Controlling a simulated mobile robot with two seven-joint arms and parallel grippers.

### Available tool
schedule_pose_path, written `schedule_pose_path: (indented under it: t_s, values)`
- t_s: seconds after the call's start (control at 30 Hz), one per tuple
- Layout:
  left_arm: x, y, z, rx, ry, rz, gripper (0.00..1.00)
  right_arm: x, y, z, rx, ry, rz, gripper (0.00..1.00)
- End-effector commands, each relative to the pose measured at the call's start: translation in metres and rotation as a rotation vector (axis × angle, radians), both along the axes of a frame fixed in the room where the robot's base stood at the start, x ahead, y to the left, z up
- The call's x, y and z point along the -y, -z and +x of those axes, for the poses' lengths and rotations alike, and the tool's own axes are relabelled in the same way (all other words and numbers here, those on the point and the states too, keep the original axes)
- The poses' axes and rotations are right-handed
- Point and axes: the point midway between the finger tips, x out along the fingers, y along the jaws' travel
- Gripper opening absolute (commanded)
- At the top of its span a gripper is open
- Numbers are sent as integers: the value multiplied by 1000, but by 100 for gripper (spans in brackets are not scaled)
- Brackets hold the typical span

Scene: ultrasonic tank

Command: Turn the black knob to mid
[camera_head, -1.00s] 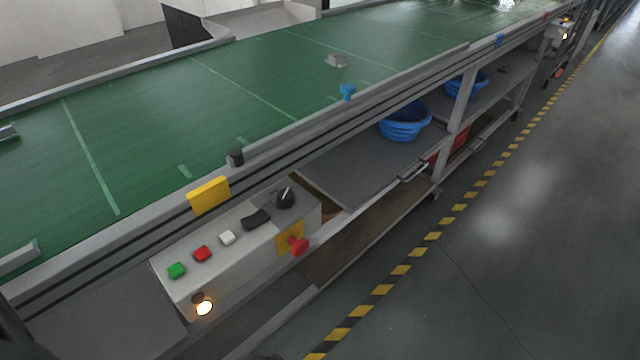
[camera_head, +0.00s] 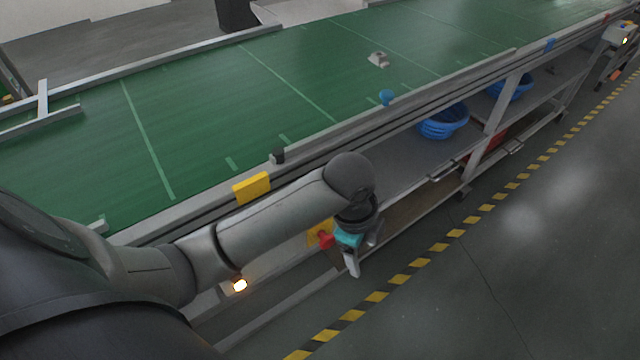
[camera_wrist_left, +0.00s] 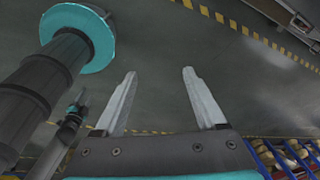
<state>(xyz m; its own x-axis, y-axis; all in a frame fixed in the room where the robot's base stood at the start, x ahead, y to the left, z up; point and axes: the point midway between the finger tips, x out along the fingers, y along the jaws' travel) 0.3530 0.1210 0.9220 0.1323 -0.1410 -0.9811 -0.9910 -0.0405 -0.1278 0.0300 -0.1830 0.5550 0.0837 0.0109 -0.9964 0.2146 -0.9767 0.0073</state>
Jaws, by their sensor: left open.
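The control box (camera_head: 300,248) under the conveyor shows only in part in the head view. The black knob on its top is hidden behind my left arm. My left gripper (camera_head: 363,258) points down past the right end of the box, close to the red knob (camera_head: 325,240) on its yellow plate. In the left wrist view, my left gripper (camera_wrist_left: 160,73) has its two fingers spread wide with nothing between them; only floor lies beyond.
A yellow tag (camera_head: 252,188) and a black cap (camera_head: 277,156) sit on the conveyor rail above the box. A lit lamp (camera_head: 239,285) is on the box front. Blue baskets (camera_head: 444,122) stand on the shelf to the right. The floor aisle (camera_head: 540,230) is clear.

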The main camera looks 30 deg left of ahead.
Motion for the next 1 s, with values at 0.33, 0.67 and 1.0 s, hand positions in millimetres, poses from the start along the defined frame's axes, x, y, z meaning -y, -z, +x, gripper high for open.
schedule_pose_path:
  t_s: [0.33, 0.67, 1.0]
  values:
    - [-73, -62, 69, -63, 483, 176, 73, 2, -1, 4, 7, 0, -3, 50]
    - [-139, -131, 100, -119, 718, 208, 73, 7, -1, 5, 9, 3, -8, 50]
    - [-148, -122, 101, -127, 755, 201, 73, 7, 3, 5, 9, 3, -9, 50]
